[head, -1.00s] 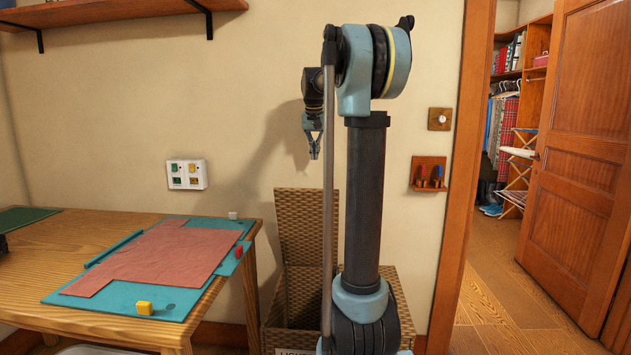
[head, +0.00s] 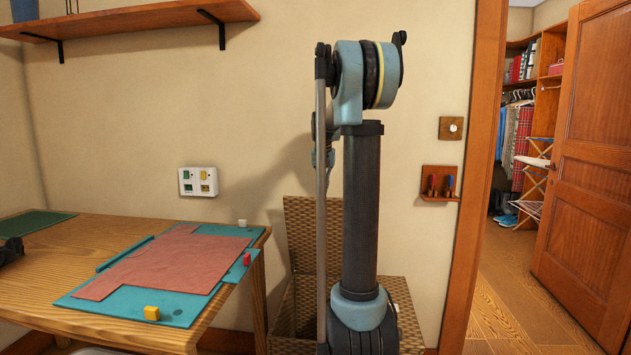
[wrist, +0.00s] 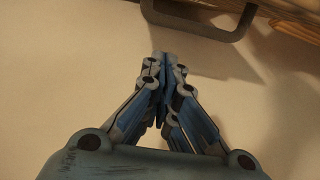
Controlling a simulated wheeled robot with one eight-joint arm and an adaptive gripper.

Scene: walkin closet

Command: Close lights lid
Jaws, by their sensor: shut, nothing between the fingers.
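The wicker basket (head: 403,310) stands on the floor against the wall, right of the table. Its wicker lid (head: 300,232) is open and stands upright at the back, near the wall. My arm's column hides much of the basket and the lid's right side. In the wrist view my gripper (wrist: 163,57) is shut and empty, in front of a plain beige surface. In the head view the end of my arm is mostly behind my own arm column, above the basket, and the fingertips cannot be made out.
A wooden table (head: 40,298) with a teal mat (head: 185,308) and red sheet (head: 165,262) is left of the basket. A shelf (head: 140,22) hangs above. A door frame (head: 474,180) and open door (head: 590,190) are right. A dark bar (wrist: 200,25) crosses the wrist view's top.

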